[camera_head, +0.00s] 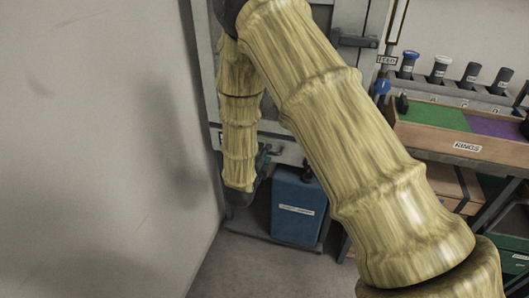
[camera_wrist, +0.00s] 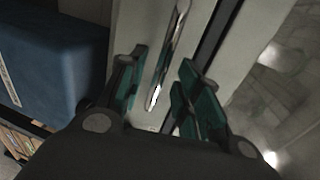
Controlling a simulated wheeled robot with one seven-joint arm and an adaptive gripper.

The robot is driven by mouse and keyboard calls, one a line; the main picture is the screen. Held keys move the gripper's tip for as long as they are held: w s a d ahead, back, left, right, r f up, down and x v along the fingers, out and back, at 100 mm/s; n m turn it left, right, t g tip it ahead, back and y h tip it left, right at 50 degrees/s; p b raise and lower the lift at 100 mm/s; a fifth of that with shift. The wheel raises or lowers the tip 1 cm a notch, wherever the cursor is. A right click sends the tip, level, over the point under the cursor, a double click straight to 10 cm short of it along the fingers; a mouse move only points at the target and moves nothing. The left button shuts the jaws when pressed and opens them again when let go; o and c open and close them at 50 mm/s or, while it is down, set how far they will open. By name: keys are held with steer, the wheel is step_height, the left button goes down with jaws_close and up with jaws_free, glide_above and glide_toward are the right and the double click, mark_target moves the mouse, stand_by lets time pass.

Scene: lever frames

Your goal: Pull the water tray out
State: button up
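My gripper (camera_wrist: 160,75) shows in the wrist view with its two teal fingers apart. A shiny metal bar (camera_wrist: 168,55), like a handle, lies along a pale panel (camera_wrist: 136,28) and shows between the fingers. I cannot tell whether a finger touches it. No label names the water tray, so I cannot tell for sure if this panel is its front. In the head view my gripper shows only partly, low at the cabinet front beside a pale panel (camera_head: 285,152); my sleeved arm hides much of it.
A blue box (camera_head: 298,208) with a white label stands close to the gripper; it also shows in the wrist view (camera_wrist: 50,60). A wall (camera_head: 90,150) is at left. At right is a bench with a wooden bin labelled RINGS (camera_head: 430,140). Some floor (camera_head: 245,265) is clear.

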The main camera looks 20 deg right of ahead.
steer(key=shift+x, duration=1)
steer(key=shift+c, duration=0.4)
jaws_close()
